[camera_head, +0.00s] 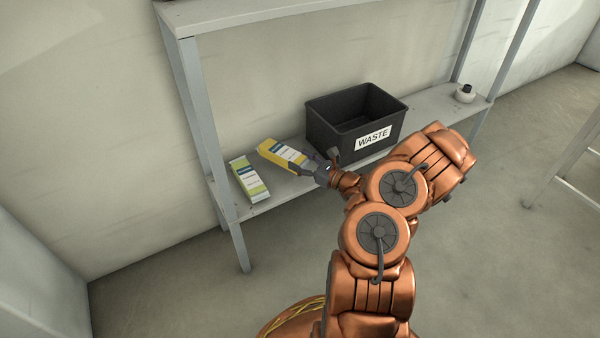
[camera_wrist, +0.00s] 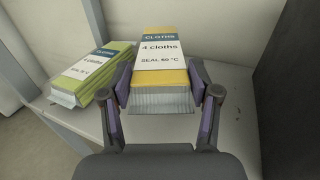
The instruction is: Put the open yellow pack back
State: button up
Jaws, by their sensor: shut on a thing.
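The yellow pack (camera_head: 283,152) has a blue and white label and is in my gripper (camera_head: 318,170), between the green pack and the waste bin. In the wrist view the yellow pack (camera_wrist: 161,62) is held between both fingers of my gripper (camera_wrist: 162,97). Its label reads "CLOTHS", "4 cloths" and "SEAL 60 °C". Its near end shows a ridged silvery-white edge; I cannot tell whether that end is open. Whether the pack touches the shelf is unclear.
A green pack (camera_head: 249,180) lies on the shelf to the left, also in the wrist view (camera_wrist: 92,75). A black bin marked "WASTE" (camera_head: 340,138) stands to the right on the shelf (camera_head: 285,190). A metal post (camera_head: 203,110) rises at the left. A white roll (camera_head: 464,94) lies far right.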

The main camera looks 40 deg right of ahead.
jog(key=shift+s+f+b, duration=0.1)
jog(key=shift+f+b, duration=0.55)
jog(key=shift+f, duration=1.35)
jog(key=shift+f, duration=0.15)
jog(key=o, duration=1.2)
